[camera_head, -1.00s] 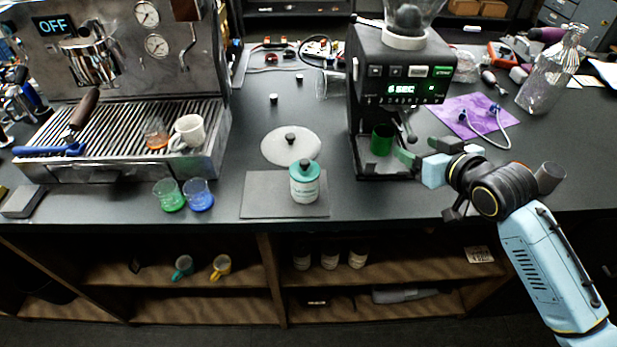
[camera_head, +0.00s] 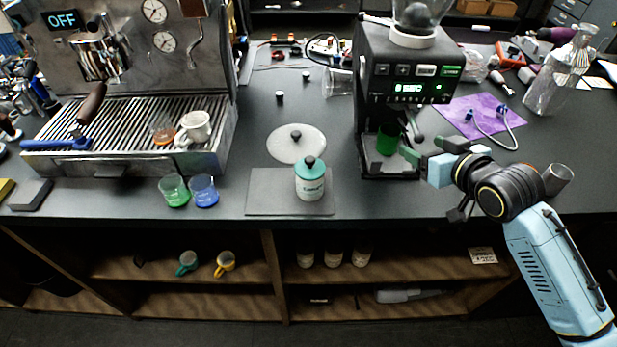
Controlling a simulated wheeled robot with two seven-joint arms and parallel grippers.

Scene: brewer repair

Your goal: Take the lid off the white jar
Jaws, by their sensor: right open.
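The white jar (camera_head: 310,187) stands upright on a dark grey mat (camera_head: 268,195) near the counter's front edge. Its teal lid (camera_head: 310,170) with a black knob sits on top of it. My right gripper (camera_head: 412,150) is open at the front of the grinder, to the right of the jar and apart from it. A green cup (camera_head: 387,139) stands in the grinder's bay, close to the fingertips; I cannot tell whether they touch it. My left gripper is not in view.
A clear round lid (camera_head: 290,146) with a black knob lies behind the jar. The grinder (camera_head: 408,85) stands to the right. Green (camera_head: 174,191) and blue (camera_head: 204,191) glasses stand left of the mat, before the espresso machine (camera_head: 130,150).

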